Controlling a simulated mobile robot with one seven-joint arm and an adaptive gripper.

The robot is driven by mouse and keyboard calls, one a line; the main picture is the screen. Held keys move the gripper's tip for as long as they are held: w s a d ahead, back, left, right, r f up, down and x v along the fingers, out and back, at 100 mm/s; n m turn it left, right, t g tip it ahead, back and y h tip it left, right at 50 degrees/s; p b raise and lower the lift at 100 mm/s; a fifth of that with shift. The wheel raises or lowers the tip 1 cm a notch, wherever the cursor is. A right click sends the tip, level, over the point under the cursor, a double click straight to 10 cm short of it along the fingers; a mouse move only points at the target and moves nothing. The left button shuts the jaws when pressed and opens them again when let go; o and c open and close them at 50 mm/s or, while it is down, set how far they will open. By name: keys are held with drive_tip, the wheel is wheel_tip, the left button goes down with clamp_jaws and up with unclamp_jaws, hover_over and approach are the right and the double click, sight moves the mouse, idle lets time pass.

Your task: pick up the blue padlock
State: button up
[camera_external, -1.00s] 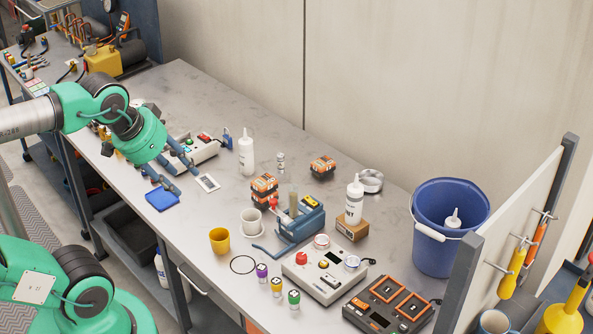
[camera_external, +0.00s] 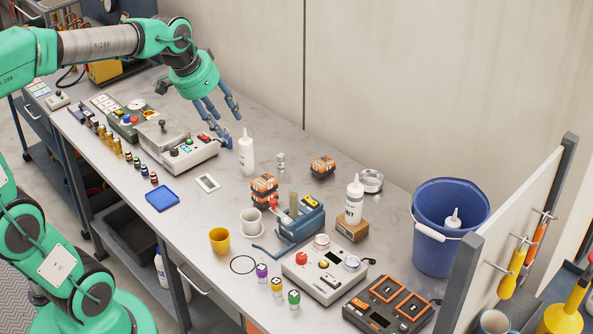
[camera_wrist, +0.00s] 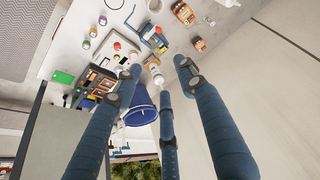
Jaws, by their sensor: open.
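The blue padlock (camera_external: 227,141) is small and stands on the bench at the right end of a grey control box, left of a white squeeze bottle (camera_external: 246,151). It is partly covered by my gripper in the external view. My gripper (camera_external: 224,120) has dark blue fingers, spread open and empty, pointing down over the bench close to the padlock; the exact gap cannot be told. In the wrist view, the open fingers (camera_wrist: 158,76) show with nothing between them held, and I cannot make out the padlock there.
The grey control box (camera_external: 186,155) stands left of the padlock. A blue tray (camera_external: 162,199) and a white card (camera_external: 208,183) lie in front. A small orange-labelled pack (camera_external: 322,167) and a blue bucket (camera_external: 439,253) stand to the right. The bench behind the bottle is clear.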

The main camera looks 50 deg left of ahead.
drive_tip(key=w+a+f, duration=0.4)
drive_tip(key=w+a, duration=0.5)
drive_tip(key=w+a+f, duration=0.5)
drive_tip(key=w+a, duration=0.4)
drive_tip(key=a, duration=0.1)
drive_tip(key=w+a+f, duration=0.4)
drive_tip(key=a+f, duration=0.6)
drive_tip(key=a, duration=0.2)
drive_tip(key=w+a+f, duration=0.4)
drive_tip(key=a+f, duration=0.6)
drive_tip(key=a, duration=0.2)
drive_tip(key=shift+a, duration=0.3)
drive_tip(key=shift+f+g, duration=0.2)
drive_tip(key=shift+g, duration=0.1)
drive_tip(key=b, duration=0.1)
hover_over(227, 137)
drive_tip(key=s, duration=0.2)
wheel_tip(227, 137, down, 8)
drive_tip(key=shift+a+r, duration=0.15)
